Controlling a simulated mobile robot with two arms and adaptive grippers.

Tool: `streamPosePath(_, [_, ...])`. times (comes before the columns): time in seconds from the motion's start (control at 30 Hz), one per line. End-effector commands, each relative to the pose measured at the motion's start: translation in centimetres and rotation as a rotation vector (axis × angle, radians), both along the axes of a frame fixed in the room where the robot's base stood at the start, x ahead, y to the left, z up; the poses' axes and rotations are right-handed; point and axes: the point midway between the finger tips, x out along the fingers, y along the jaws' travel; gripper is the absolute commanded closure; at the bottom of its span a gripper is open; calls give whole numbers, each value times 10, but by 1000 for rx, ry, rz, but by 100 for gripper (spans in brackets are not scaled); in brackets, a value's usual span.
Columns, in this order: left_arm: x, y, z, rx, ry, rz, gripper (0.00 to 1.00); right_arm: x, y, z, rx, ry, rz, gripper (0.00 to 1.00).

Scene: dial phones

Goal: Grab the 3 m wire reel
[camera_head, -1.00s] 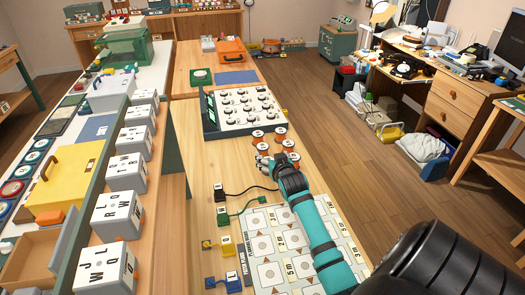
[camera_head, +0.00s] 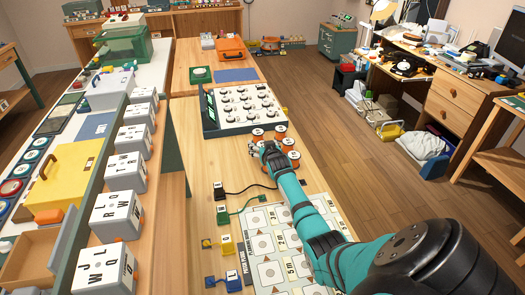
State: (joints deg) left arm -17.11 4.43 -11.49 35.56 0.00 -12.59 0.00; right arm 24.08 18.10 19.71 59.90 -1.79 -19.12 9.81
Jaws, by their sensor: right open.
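Several small orange wire reels with pale tops stand in a cluster on the wooden table: one at the back left (camera_head: 257,135), one at the back right (camera_head: 280,131), one in the middle right (camera_head: 288,144) and one at the front right (camera_head: 294,159). Their length labels are too small to read, so I cannot tell which is the 3 m reel. My right gripper (camera_head: 257,149) is open and low, just in front of the back left reel and left of the others. It partly hides the cluster. My left gripper is out of view.
A white panel with several dark knobs (camera_head: 240,106) stands just behind the reels. A board with length markings (camera_head: 266,244) lies nearer, under my right arm. Small coloured blocks with cables (camera_head: 222,213) lie to the left. The table's right edge is close to the reels.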

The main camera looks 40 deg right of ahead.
Motion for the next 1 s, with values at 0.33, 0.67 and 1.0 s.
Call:
streamPosePath(0.33, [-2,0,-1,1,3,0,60,3,-2,-2,0,1,0,26])
streamPosePath(0.67, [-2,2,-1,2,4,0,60,3,-2,-2,0,1,0,69])
streamPosePath(1.0, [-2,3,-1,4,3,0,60,4,-2,-1,0,-1,0,87])
